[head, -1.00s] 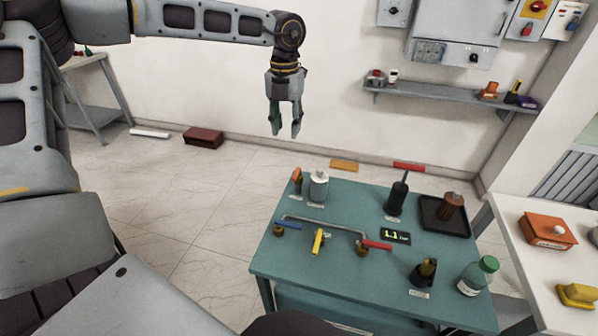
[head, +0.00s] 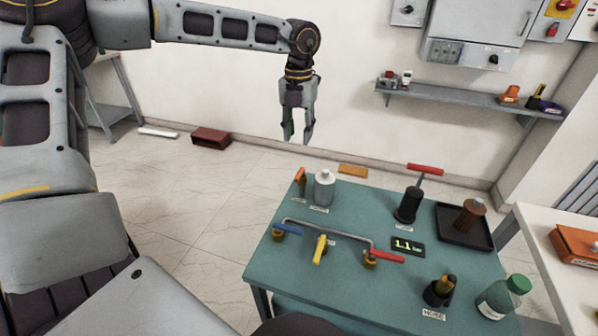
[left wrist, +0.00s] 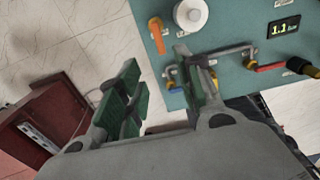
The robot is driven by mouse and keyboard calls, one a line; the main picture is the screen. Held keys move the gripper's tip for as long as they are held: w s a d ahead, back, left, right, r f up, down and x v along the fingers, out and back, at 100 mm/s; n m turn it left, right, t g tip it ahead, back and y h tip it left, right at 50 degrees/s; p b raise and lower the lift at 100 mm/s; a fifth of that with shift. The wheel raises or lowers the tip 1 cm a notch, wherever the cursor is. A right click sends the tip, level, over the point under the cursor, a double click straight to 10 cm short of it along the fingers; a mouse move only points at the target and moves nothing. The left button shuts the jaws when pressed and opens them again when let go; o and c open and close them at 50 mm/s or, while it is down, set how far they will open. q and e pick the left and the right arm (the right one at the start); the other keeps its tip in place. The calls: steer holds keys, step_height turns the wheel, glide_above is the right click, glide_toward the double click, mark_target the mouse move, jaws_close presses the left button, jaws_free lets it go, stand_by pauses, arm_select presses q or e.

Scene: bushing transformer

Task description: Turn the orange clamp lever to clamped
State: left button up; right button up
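The orange clamp lever (head: 300,176) stands at the far left corner of the teal table (head: 265,268), upright beside a white-grey cylinder (head: 324,188). In the left wrist view the orange lever (left wrist: 157,35) lies above the fingers, next to the white round top (left wrist: 190,15). My left gripper (head: 299,138) hangs fingers down in the air above and behind the table's far left edge. Its fingers (left wrist: 160,95) are apart with nothing between them, and it does not touch the lever. My right gripper is not in view.
The table carries a pipe with blue (head: 287,228), yellow (head: 320,250) and red (head: 388,256) valve handles, a 1.1 display (head: 408,246), a black pump (head: 410,205) and a bottle (head: 505,297). A wall shelf (head: 470,99) is behind. The air around the left gripper looks clear.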

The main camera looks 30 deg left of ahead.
arm_select(q)
glide_toward(299, 175)
step_height(299, 175, down, 6)
steer(key=shift+a+r+p, duration=0.1)
steer(key=shift+p, duration=0.25)
steer(key=shift+f, duration=1.25)
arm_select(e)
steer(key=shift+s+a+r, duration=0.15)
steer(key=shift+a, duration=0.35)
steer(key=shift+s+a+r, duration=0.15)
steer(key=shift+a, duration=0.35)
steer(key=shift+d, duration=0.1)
arm_select(q)
jaws_close()
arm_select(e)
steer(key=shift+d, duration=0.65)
